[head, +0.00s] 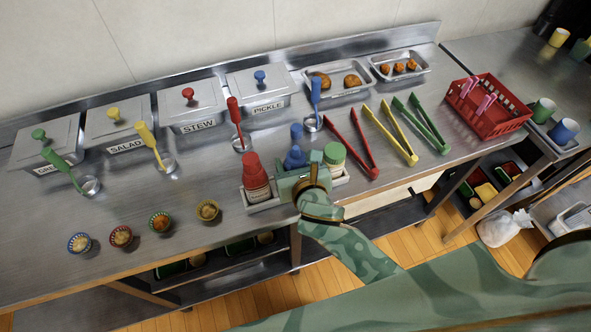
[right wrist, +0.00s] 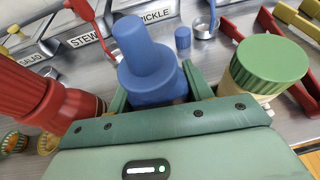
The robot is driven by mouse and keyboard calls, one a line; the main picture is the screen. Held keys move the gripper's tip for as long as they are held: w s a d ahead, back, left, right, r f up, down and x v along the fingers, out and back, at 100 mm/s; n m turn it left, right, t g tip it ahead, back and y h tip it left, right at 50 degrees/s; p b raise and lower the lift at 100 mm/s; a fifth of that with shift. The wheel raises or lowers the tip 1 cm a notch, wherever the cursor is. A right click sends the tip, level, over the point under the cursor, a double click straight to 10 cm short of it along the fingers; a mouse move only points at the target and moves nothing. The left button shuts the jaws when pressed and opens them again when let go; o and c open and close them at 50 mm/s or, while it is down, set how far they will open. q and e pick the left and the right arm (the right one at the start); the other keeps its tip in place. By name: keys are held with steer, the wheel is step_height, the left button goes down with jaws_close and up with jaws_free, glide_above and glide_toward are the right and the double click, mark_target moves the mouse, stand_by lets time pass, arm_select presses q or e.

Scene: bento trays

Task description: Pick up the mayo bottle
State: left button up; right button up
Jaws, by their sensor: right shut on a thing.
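A blue-topped bottle (head: 295,158) stands between a red bottle (head: 255,172) and a green-lidded jar (head: 334,153) at the front edge of the counter. No label on it is readable, so I cannot tell if it is the mayo. My right gripper (head: 298,172) is shut on the blue-topped bottle, which rises upright between the fingers in the right wrist view (right wrist: 148,55). The gripper hides its lower part, and I cannot tell whether it is clear of its tray (head: 268,204). My left gripper is not in view.
A small blue cylinder (head: 296,131) stands behind the bottle. Lidded containers, including stew (head: 193,105) and pickle (head: 262,92), line the back, with ladles before them. Red tongs (head: 352,145) lie to the right. Several small cups (head: 160,222) stand front left.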

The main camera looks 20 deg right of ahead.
mark_target(298, 160)
step_height(298, 160, up, 4)
steer(key=shift+p, duration=1.25)
steer(key=s+d+r+p, duration=0.1)
steer(key=s+r, duration=0.2)
steer(key=s, duration=0.1)
steer(key=s+d+r+p, duration=0.1)
steer(key=s+r+p, duration=0.1)
steer(key=s, duration=0.3)
steer(key=s+d+r+p, duration=0.1)
steer(key=s+r, duration=0.3)
steer(key=shift+s+d, duration=0.25)
steer(key=shift+s, duration=0.1)
steer(key=shift+o, duration=0.5)
